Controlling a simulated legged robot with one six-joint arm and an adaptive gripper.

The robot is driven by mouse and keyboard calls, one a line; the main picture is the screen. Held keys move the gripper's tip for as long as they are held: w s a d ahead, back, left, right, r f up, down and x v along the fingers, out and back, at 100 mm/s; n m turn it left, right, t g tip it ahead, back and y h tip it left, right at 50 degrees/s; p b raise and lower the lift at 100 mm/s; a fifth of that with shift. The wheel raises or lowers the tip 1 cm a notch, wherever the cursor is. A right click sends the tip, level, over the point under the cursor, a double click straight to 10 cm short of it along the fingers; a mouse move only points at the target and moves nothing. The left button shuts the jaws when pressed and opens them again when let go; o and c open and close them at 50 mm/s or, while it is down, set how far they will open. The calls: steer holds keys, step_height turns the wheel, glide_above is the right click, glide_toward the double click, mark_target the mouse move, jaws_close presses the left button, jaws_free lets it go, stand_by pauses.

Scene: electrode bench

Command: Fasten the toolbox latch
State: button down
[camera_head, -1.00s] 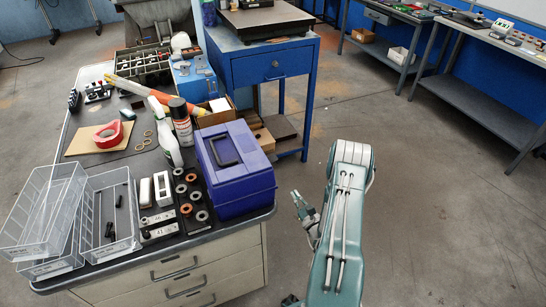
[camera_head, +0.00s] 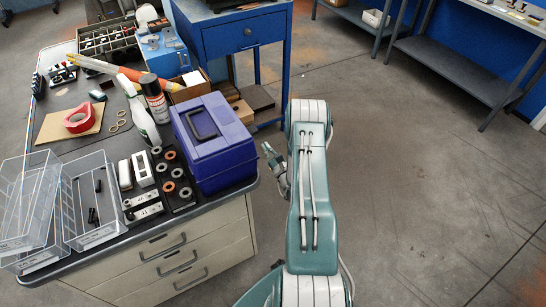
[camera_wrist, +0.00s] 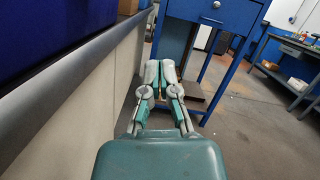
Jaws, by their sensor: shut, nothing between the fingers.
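The toolbox (camera_head: 222,160) is purple-blue with a dark carry handle on its lid. It stands closed at the right front corner of the bench in the head view. Its latch cannot be made out. In the wrist view, part of a dark blue body, likely the toolbox (camera_wrist: 50,28), shows at the upper left above the bench edge. My gripper (camera_head: 267,149) is just right of the toolbox, apart from it, beyond the bench's side. In the wrist view my gripper (camera_wrist: 160,64) has its fingers together with nothing between them.
The bench (camera_head: 205,238) has drawers in its front. A blue stand (camera_head: 250,62) is behind. The floor (camera_head: 420,190) at right is open.

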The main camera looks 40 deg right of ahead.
steer(key=shift+w+a+r, duration=0.1)
steer(key=shift+w+r, duration=0.3)
steer(key=shift+r, duration=0.35)
steer(key=shift+w+a+r, duration=0.15)
steer(key=shift+w+r, duration=0.2)
steer(key=shift+r, duration=0.35)
steer(key=shift+w+a+r, duration=0.1)
steer(key=shift+w+r, duration=0.3)
steer(key=shift+r, duration=0.35)
steer(key=shift+d, duration=0.15)
